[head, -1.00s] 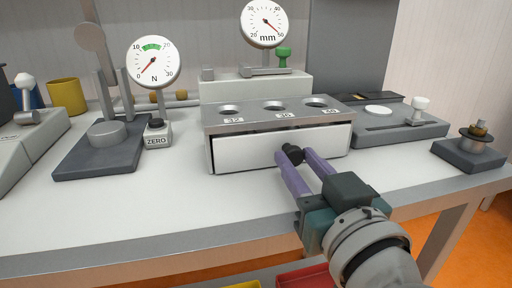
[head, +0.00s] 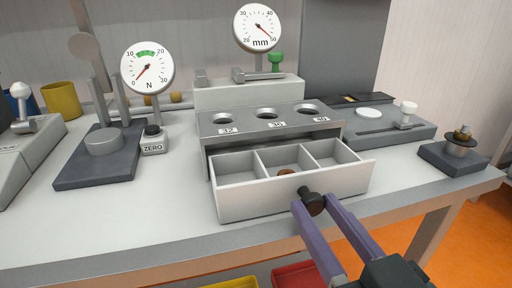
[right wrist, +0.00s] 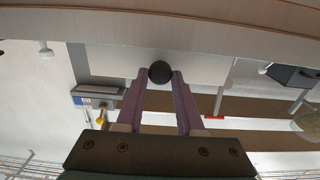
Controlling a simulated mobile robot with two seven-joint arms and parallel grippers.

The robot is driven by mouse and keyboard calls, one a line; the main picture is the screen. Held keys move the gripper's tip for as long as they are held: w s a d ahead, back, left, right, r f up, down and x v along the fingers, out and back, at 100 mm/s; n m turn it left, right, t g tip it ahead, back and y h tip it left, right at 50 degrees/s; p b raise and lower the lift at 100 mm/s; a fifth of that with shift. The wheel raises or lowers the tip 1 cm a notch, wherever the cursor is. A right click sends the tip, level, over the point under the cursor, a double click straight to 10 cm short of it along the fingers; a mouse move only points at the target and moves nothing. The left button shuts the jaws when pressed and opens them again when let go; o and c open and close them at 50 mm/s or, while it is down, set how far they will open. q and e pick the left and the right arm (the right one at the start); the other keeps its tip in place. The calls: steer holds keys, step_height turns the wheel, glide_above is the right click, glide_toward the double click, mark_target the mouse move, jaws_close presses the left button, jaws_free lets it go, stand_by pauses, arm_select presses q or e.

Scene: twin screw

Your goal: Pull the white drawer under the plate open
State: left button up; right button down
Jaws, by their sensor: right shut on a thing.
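The white drawer (head: 290,193) stands pulled out from under the grey plate (head: 270,119), which has three holes marked 32, 36 and 40. Its three compartments show from above. A small brown thing lies in the middle one, partly hidden by the front wall. My right gripper (head: 319,203) is shut on the drawer's dark round knob (head: 313,203) at the front. In the right wrist view the knob (right wrist: 160,71) sits between the two purple fingertips. My left gripper is not in view.
A force gauge (head: 147,68) with a ZERO button box (head: 153,140) stands left of the drawer. A mm dial (head: 258,28) is behind the plate. A grey fixture (head: 385,130) and a dark block with a spindle (head: 455,155) are to the right. The front left tabletop is clear.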

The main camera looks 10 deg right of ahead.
steer(key=shift+s, duration=0.4)
steer(key=c, duration=0.5)
jaws_free()
steer(key=shift+c, duration=0.2)
steer(key=s, duration=1)
steer(key=shift+d, duration=0.15)
steer(key=shift+w, duration=0.1)
